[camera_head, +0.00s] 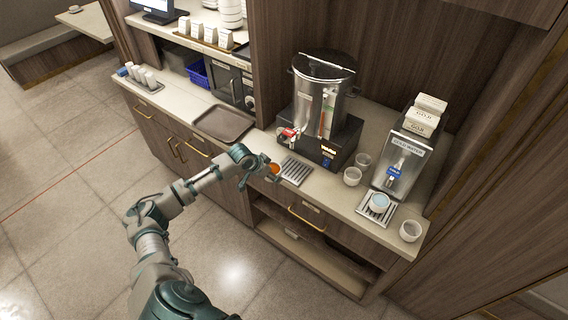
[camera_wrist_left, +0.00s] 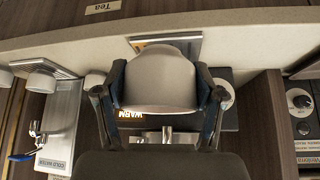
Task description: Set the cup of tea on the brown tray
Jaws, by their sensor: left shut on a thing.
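My left gripper (camera_head: 261,168) is shut on the cup of tea (camera_head: 274,169), which shows orange liquid in the head view. In the left wrist view the pale cup (camera_wrist_left: 160,80) sits between the two fingers, and its contents cannot be seen there. The cup is held by the counter's front edge, near the metal drip grate of the urn. The brown tray (camera_head: 222,123) lies empty on the counter, to the left of and beyond the gripper. The tray cannot be made out in the left wrist view. My right gripper is out of view.
A steel urn (camera_head: 321,90) stands behind the drip grate (camera_head: 294,171). To the right are a cold water dispenser (camera_head: 402,154) and several white cups (camera_head: 411,231). A small tray of white cups (camera_head: 145,80) stands at the counter's left end.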

